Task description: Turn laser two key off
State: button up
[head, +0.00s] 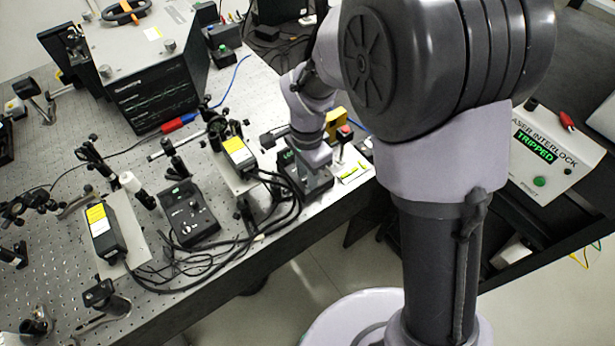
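Two dark laser controller boxes are on the optical bench (70,185). One controller (186,218), with knobs and a small display, stands open to view at the bench's front. The other controller (291,181), with a green-lit display, is to its right and partly covered by my arm. I cannot read which is laser two. My gripper (312,178) is low at the right controller, seemingly over its top face. Its fingers are too small and hidden to tell whether they are open or touch a key. No key can be made out.
Yellow-labelled laser heads (102,232) (237,152) stand near the controllers, with loose black cables (215,250) along the front edge. A yellow box with a red button (342,130) is just right of my gripper. The interlock box (538,150) at right reads "TRIPPED".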

jog(key=shift+f, duration=0.4)
grip_shut()
